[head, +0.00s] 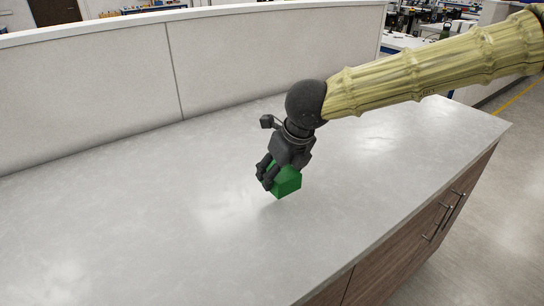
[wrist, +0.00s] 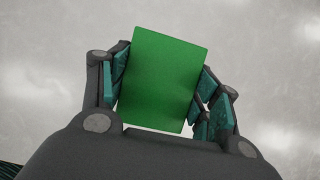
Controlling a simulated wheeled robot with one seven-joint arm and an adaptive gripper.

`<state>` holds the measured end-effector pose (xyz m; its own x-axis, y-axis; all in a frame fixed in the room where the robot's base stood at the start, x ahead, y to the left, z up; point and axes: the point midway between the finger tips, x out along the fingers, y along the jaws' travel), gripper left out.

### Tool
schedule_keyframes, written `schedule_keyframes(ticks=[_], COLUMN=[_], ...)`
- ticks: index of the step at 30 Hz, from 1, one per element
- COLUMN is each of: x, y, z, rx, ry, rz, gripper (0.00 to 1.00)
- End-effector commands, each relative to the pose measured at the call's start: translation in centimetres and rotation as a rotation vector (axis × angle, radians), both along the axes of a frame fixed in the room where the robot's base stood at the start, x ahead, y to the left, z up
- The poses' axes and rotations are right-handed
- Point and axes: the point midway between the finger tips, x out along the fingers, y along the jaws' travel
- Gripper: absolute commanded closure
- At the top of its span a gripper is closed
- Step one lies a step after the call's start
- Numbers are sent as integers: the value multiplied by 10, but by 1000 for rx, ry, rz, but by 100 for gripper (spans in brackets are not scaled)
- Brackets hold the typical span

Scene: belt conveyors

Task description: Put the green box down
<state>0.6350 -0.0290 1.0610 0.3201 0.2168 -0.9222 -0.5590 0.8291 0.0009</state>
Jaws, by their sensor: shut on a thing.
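The green box (head: 287,181) is in my gripper (head: 267,176) over the grey countertop (head: 170,225) in the head view. My gripper points down and is shut on the box, with its fingers on either side. In the wrist view the green box (wrist: 163,78) sits between the two fingers of my gripper (wrist: 162,92), slightly tilted in the picture. The box's underside is hidden, and I cannot tell for certain whether it touches the countertop; a faint shadow lies below it.
The countertop is clear around the box. A pale partition (head: 90,90) runs along its back edge. The front edge, above wooden cabinets (head: 400,255) with metal handles, lies to the right. Workbenches with equipment stand in the far background.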

Motion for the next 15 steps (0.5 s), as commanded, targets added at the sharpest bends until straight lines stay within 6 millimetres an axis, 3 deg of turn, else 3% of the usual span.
schedule_keyframes(ticks=[15], x=[100], y=[31], z=[-8], rx=[2], ry=[1], rz=[-5], gripper=[74])
